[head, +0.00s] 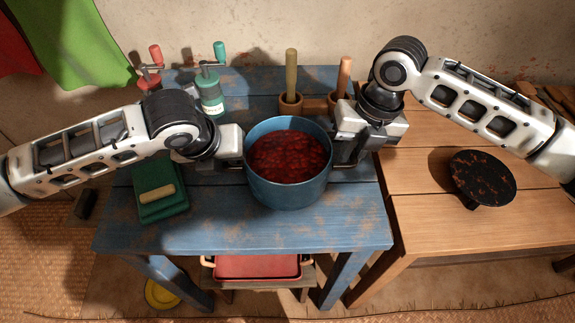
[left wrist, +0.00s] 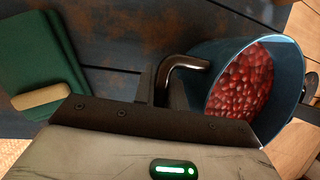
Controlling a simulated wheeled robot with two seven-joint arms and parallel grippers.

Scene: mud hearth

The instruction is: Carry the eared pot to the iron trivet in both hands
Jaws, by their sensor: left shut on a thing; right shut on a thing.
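The eared pot (head: 288,190) is blue, upright and holds red berry-like contents. It is at the middle of the blue table (head: 240,232); I cannot tell whether it rests on the top or hangs just above it. My left gripper (head: 242,155) is shut on its left ear, a dark bent handle that shows in the left wrist view (left wrist: 185,64) beside the pot wall (left wrist: 222,62). My right gripper (head: 335,158) is shut at the pot's right side, with the right ear mostly hidden. The iron trivet (head: 482,178), dark, round and rust-flecked, stands on the wooden table at the right.
The wooden table (head: 430,222) adjoins the blue one and is clear around the trivet. A green block with a wooden grip (head: 160,205) lies left of the pot. Behind are a red-topped grinder (head: 150,72), a green-topped one (head: 211,92) and two cups with pestles (head: 291,100).

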